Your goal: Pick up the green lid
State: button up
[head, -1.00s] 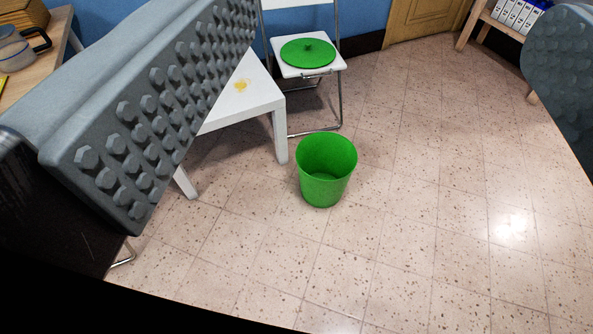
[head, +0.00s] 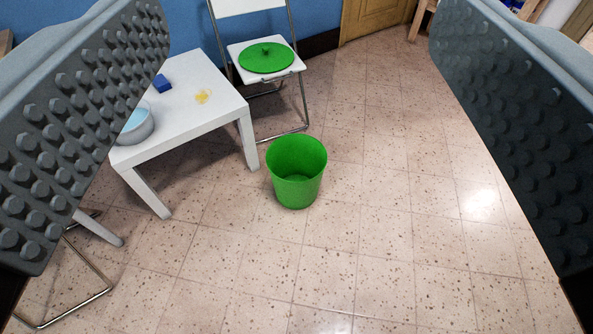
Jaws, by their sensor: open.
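The green lid (head: 267,58) is a round flat disc with a small knob on top. It lies on the seat of a white folding chair (head: 293,68) at the upper middle. My gripper (head: 300,130) is open and empty, with one grey studded finger at each side of the picture. It is well short of the lid, which shows between the fingers in the distance.
An open green bucket (head: 296,180) stands on the tiled floor in front of the chair. A white table (head: 187,118) left of it holds a bowl (head: 138,126), a blue block (head: 161,83) and a yellow spill (head: 203,96). Floor to the right is clear.

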aim_at(267, 57)
jog(key=i+l+z, duration=0.35)
jog(key=i+z, duration=0.4)
jog(key=i+l+z, duration=0.3)
jog(key=i+z, duration=0.15)
jog(key=i, duration=0.15)
jog(key=i+z, duration=0.45)
jog(key=i, duration=0.15)
jog(key=i+j+u, duration=0.1)
jog(key=i+u, duration=0.4)
jog(key=i+l+u, duration=0.15)
jog(key=i+u, duration=0.3)
jog(key=i, duration=0.15)
jog(key=i+l+u, duration=0.3)
jog(key=i+u, duration=0.2)
jog(key=i+j+u, duration=0.15)
jog(key=u, duration=0.3)
jog(key=i+u, duration=0.65)
jog(key=u, duration=0.2)
jog(key=i+l+u, duration=0.15)
jog(key=i+u, duration=0.55)
